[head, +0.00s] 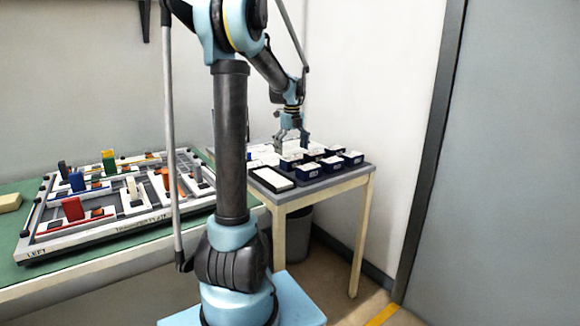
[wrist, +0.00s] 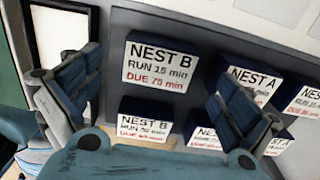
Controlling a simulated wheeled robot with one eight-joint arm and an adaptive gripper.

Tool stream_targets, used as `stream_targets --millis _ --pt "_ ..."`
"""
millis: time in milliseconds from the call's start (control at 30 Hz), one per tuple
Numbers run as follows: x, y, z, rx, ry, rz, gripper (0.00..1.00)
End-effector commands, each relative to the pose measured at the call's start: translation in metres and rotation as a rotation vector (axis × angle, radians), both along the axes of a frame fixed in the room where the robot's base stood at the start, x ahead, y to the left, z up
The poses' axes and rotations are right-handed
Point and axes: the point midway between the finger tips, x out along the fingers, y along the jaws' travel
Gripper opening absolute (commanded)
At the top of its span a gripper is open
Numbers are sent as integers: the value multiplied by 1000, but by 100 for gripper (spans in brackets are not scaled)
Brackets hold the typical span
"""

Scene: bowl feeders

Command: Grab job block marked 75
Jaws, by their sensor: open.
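The block reading "NEST B, RUN 15 min, DUE 75 min" (wrist: 160,68) is dark blue with a white label and lies near the middle of the wrist view. My gripper (wrist: 157,95) is open and empty, with one finger to the left of this block and the other to its right, near the NEST A block (wrist: 252,82). I cannot tell its height above the block. In the head view my gripper (head: 292,136) is over the group of blocks on the small table; their labels are too small to read there.
Another NEST B block (wrist: 145,128) and a further block (wrist: 205,137) lie below, partly hidden by my gripper. A black-framed white panel (head: 272,180) lies at the table's (head: 330,184) front left. A fixture board (head: 105,232) stands left; a wall is behind.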

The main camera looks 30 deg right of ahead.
Motion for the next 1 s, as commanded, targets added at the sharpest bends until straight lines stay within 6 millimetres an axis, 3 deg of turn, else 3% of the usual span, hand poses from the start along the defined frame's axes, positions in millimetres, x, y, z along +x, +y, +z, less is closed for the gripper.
stream_targets --millis 433,767,867,1000 --pt "-3 1 -47 0 0 0 98" --pt "-2 1 -54 0 0 1 98" --pt "-2 1 -53 0 0 2 80" --pt "-2 2 -53 0 0 2 48"
